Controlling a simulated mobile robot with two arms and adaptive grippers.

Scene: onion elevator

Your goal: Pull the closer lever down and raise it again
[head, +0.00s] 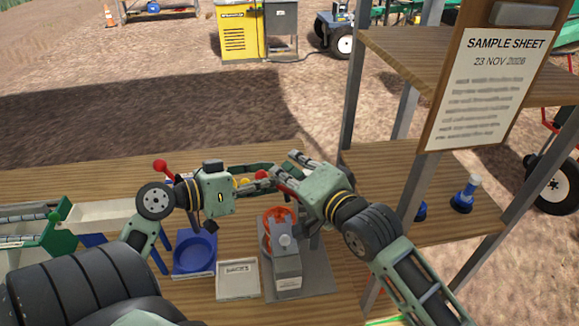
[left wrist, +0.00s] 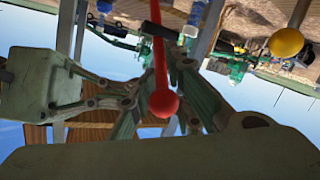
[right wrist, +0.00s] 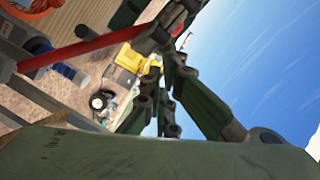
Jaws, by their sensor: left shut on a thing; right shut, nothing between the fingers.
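A red lever with a red ball knob (left wrist: 163,103) is between the fingers of my left gripper (head: 268,178), which is shut on it. In the right wrist view the lever's red rod (right wrist: 85,47) runs slantwise up to the left gripper's fingers. My right gripper (head: 288,166) is shut and empty beside the left gripper's fingertips; it also shows in its wrist view (right wrist: 163,75). Another red ball (head: 160,166) stands left of my left gripper. A yellow ball (head: 245,182) shows behind the fingers, also in the left wrist view (left wrist: 287,42). The lever's base is hidden.
On the wooden table are a blue dish (head: 194,252), a white tray (head: 237,279) and a grey device (head: 287,266) with an orange ring (head: 280,222). A shelf rack with a sample sheet (head: 485,85) stands close on the right. A conveyor lies at left.

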